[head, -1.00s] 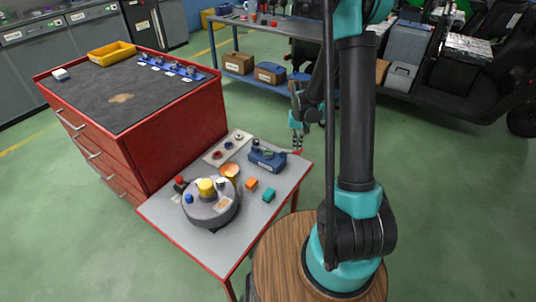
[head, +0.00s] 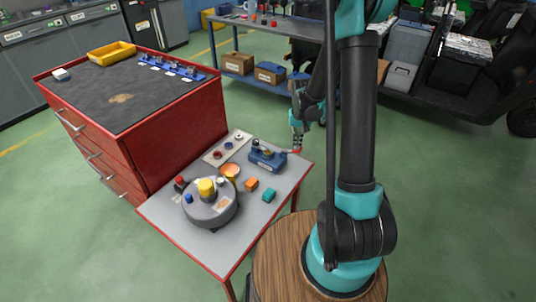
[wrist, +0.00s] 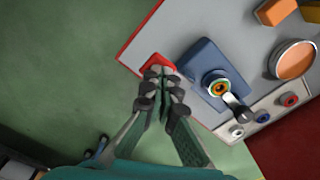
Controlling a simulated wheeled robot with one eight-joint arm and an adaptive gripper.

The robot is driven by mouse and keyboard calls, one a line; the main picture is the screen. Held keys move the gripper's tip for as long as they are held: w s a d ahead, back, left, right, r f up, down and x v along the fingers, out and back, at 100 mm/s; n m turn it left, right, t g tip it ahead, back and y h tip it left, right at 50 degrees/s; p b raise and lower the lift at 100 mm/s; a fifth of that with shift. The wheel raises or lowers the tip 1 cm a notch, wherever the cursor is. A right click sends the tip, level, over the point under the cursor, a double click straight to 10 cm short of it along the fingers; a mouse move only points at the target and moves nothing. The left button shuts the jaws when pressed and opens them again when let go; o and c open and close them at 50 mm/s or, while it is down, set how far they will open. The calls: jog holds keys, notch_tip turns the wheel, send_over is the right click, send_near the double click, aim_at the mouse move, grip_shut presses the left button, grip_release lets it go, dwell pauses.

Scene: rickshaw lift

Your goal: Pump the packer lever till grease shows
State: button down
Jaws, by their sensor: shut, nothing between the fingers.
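The blue packer (head: 267,156) stands at the back right corner of the small grey table. In the wrist view the packer (wrist: 208,72) has a round fitting (wrist: 216,88) with an orange-yellow and green ring on top; I cannot tell whether any of that is grease. The red lever end (wrist: 157,62) sticks out at the packer's side, by the table edge. My gripper (wrist: 164,77) is shut and empty, its fingertips right at the red lever end; I cannot tell whether they touch. In the head view my gripper (head: 297,145) points down beside the packer.
On the small table (head: 222,246) are a dark round drum (head: 211,212) with a yellow cap, an orange bowl (head: 230,171), an orange block (head: 252,184), a teal block (head: 269,195) and a plate (head: 217,153) with rings. A red cabinet (head: 187,130) stands behind at left.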

jog(key=shift+r, duration=2.85)
jog(key=shift+s+r, duration=0.1)
jog(key=shift+s, duration=0.05)
jog(key=s+d+r+t, duration=0.2)
jog(key=s, duration=0.9)
jog(key=s+d+r+n+t, duration=0.1)
jog(key=s+d+t, duration=0.1)
jog(key=s, duration=0.8)
jog(key=shift+s+r, duration=0.35)
jog(key=shift+s, duration=0.05)
jog(key=c, duration=2.3)
grip_release()
